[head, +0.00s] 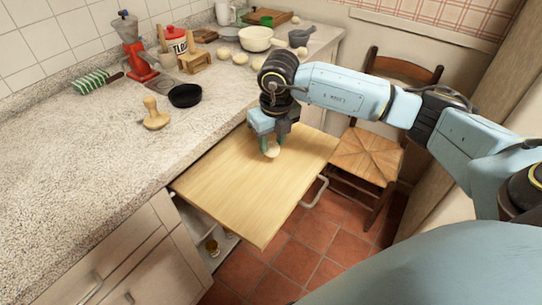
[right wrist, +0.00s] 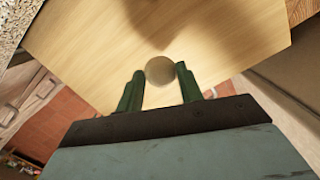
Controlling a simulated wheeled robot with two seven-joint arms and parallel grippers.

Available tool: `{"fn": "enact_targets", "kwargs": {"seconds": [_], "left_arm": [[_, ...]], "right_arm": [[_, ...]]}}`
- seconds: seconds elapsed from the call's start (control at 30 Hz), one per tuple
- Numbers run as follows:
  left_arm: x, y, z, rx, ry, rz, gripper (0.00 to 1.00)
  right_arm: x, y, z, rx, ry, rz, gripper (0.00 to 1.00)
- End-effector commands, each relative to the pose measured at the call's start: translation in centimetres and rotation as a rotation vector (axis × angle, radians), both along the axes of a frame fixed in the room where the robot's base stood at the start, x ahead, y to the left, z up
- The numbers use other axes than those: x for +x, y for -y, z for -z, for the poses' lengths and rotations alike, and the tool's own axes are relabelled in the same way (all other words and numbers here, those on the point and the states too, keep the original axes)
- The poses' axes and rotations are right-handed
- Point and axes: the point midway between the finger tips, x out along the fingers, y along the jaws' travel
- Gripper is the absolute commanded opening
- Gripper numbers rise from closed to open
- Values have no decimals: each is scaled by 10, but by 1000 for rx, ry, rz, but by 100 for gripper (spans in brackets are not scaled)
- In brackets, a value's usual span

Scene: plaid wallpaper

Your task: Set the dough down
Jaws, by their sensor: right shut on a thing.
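A small round pale piece of dough (head: 272,150) is at my right gripper (head: 270,143), over the pull-out wooden board (head: 220,187). In the right wrist view the dough (right wrist: 159,71) sits between the two green fingertips of the right gripper (right wrist: 159,78), which is shut on it. The wooden board (right wrist: 100,45) fills the area beyond it. I cannot tell whether the dough touches the board. My left gripper is not in view.
The counter (head: 80,180) holds a black bowl (head: 185,95), a wooden stamp-like tool (head: 155,113), a red grinder (head: 137,60) and several dough balls farther back. A chair (head: 368,155) stands right of the board. Most of the board is bare.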

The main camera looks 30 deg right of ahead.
Motion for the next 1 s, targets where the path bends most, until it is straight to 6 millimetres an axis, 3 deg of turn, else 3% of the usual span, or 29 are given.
{"fn": "enact_targets", "kwargs": {"seconds": [0.37,0.73,0.77,0.9,1.0], "left_arm": [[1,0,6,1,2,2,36],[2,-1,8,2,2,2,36],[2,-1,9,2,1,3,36],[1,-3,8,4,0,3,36],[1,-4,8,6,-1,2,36]], "right_arm": [[0,0,51,0,-1,0,11],[0,0,55,0,2,-1,11],[0,0,55,0,2,-1,38],[0,0,54,0,2,-1,56],[0,0,54,0,2,-1,58]]}}
